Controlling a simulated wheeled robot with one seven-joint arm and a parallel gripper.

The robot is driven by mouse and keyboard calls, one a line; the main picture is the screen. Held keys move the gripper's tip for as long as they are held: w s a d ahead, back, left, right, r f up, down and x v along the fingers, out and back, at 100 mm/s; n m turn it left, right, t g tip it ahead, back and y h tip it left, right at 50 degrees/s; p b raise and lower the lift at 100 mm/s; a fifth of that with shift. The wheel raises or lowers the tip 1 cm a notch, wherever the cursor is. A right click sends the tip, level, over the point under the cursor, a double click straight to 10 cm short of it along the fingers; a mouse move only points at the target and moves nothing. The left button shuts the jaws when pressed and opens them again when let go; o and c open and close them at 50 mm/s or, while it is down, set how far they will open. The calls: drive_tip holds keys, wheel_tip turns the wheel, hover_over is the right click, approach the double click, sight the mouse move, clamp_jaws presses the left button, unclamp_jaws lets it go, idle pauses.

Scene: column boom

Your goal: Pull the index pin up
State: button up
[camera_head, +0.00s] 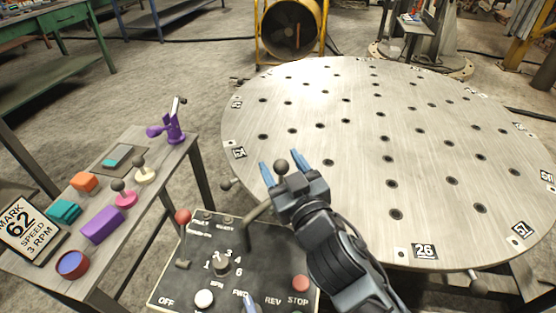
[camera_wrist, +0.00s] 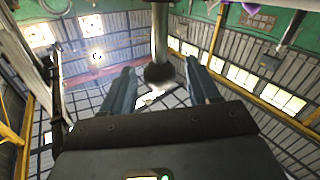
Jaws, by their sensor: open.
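A dark ball knob (camera_head: 281,167) shows between the two blue fingertips of my gripper (camera_head: 280,170) in the head view, over the left edge of the round table. In the wrist view the ball (camera_wrist: 160,75) is at the end of a grey rod (camera_wrist: 160,35), between the fingers of my gripper (camera_wrist: 158,88). A gap shows on both sides of the ball, so the fingers are open around it or close to it. No label marks it as the index pin. Its foot is hidden or unclear.
The round drilled table (camera_head: 335,110) has number plates and small knobs at its rim. A control panel (camera_head: 180,285) with dial and buttons lies below my gripper. A side bench (camera_head: 140,225) at the left holds several coloured items and a speed sign (camera_head: 28,228).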

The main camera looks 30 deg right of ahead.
sight(284, 170)
drive_tip(key=shift+s+a+b, duration=0.15)
drive_tip(key=shift+s+b, duration=0.1)
drive_tip(key=shift+s, duration=1.05)
drive_tip(key=shift+s+a+b, duration=0.15)
drive_tip(key=shift+s+b, duration=0.1)
drive_tip(key=shift+s, duration=1)
drive_tip(key=s+f+n+g+y+p, duration=0.1)
drive_tip(key=s+f, duration=0.1)
drive_tip(key=s, duration=0.6)
drive_tip(key=s+f+g+y+p, duration=0.1)
drive_tip(key=s+f, duration=0.1)
drive_tip(key=s, duration=0.6)
drive_tip(key=s+r, duration=0.2)
drive_tip(key=s, duration=0.3)
drive_tip(key=s+r+m+p, duration=0.1)
drive_tip(key=s+r, duration=0.1)
drive_tip(key=s, duration=0.4)
drive_tip(key=s+r+g+p, duration=0.1)
drive_tip(key=s+r, duration=0.1)
drive_tip(key=s, duration=0.3)
drive_tip(key=shift+s+d+r+m, duration=0.3)
drive_tip(key=shift+s+d+m, duration=0.05)
drive_tip(key=shift+m, duration=0.05)
